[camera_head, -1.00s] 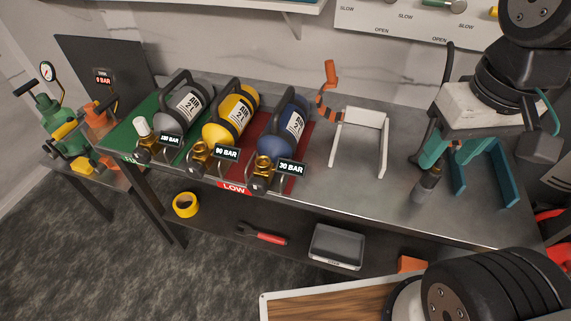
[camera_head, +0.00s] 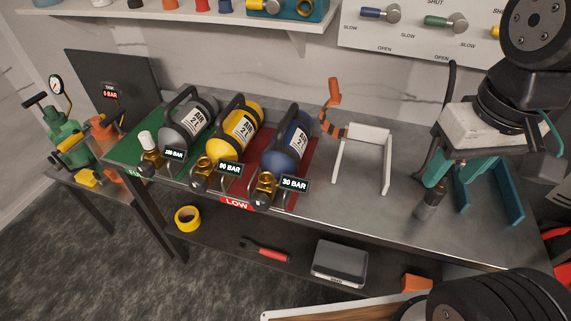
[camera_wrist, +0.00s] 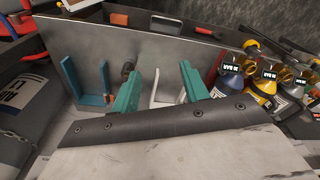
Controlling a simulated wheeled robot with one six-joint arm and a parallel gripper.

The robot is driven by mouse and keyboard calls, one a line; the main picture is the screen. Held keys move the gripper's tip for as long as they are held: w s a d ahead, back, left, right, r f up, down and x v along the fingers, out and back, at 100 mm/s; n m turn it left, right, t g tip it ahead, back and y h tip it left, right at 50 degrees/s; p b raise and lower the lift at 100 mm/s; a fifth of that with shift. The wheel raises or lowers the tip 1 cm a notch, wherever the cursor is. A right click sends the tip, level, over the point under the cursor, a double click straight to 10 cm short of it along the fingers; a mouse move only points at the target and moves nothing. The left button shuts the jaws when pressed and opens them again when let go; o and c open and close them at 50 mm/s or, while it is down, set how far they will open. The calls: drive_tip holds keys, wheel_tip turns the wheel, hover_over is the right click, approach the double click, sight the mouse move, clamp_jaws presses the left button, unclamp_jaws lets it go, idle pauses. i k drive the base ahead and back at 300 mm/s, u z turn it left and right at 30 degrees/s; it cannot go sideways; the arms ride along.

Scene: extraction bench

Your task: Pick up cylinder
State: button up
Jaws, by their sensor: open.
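Three air cylinders lie on the bench's left half: a grey one (camera_head: 187,117) on the green zone, a yellow one (camera_head: 235,130) in the middle, and a blue one (camera_head: 287,145) on the red LOW zone. Their tags appear to read 180, 90 and 30 BAR. The blue (camera_wrist: 230,82) and yellow (camera_wrist: 266,88) cylinders also show at the right of the wrist view. My gripper (camera_head: 460,172), with teal fingers, is open and empty above the bench's right part, well right of the cylinders. Its fingers (camera_wrist: 161,88) frame bare bench and part of the white stand.
A white U-shaped stand (camera_head: 361,154) is between cylinders and gripper. An orange-handled tool (camera_head: 333,105) stands behind it. A teal bracket (camera_head: 507,197) and small dark cylindrical item (camera_head: 430,203) stand at right. A lower shelf holds yellow tape (camera_head: 187,218) and a grey tray (camera_head: 340,262).

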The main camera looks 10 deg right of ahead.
sight(284, 152)
drive_tip(key=z, duration=2.05)
drive_tip(key=k, duration=0.7)
drive_tip(key=u, duration=2.8)
drive_tip(key=i, duration=0.5)
drive_tip(key=u, duration=0.1)
